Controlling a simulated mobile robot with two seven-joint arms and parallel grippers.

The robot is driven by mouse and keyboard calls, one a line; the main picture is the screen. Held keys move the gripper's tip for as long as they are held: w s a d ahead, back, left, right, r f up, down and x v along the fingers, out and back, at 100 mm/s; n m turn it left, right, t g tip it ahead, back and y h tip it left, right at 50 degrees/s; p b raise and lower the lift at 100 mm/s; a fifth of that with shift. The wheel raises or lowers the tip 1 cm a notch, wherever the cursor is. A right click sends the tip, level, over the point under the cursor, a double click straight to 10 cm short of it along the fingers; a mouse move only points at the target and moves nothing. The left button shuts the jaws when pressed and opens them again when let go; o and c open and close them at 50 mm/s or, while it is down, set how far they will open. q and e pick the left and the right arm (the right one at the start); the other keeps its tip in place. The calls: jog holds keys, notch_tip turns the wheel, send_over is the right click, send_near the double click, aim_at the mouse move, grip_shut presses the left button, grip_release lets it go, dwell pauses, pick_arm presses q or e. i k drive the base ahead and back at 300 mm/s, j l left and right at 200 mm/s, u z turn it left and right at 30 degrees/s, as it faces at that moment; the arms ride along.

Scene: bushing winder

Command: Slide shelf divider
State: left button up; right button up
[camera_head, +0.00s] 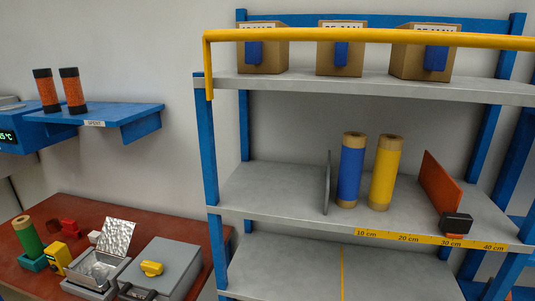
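An orange upright divider panel (441,182) stands on the middle shelf (265,190), right of centre. A black block (457,222) sits at its front end, above the ruler strip (415,240) near the 30 cm mark. A thin grey upright panel (327,184) stands to the left on the same shelf. Between the two panels stand a blue roll (350,172) and a yellow roll (384,174), upright and close together. There is a gap between the yellow roll and the orange divider. Neither of my grippers is in view.
A yellow rail (365,36) crosses the front of the top shelf, which holds cardboard boxes (340,60). The lower shelf (300,268) is bare where seen, with a yellow line. A red-brown table (75,212) at left carries a grey box (165,265), a green roll (27,238) and small items.

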aim_at(446, 195)
jog(key=z, duration=1.3)
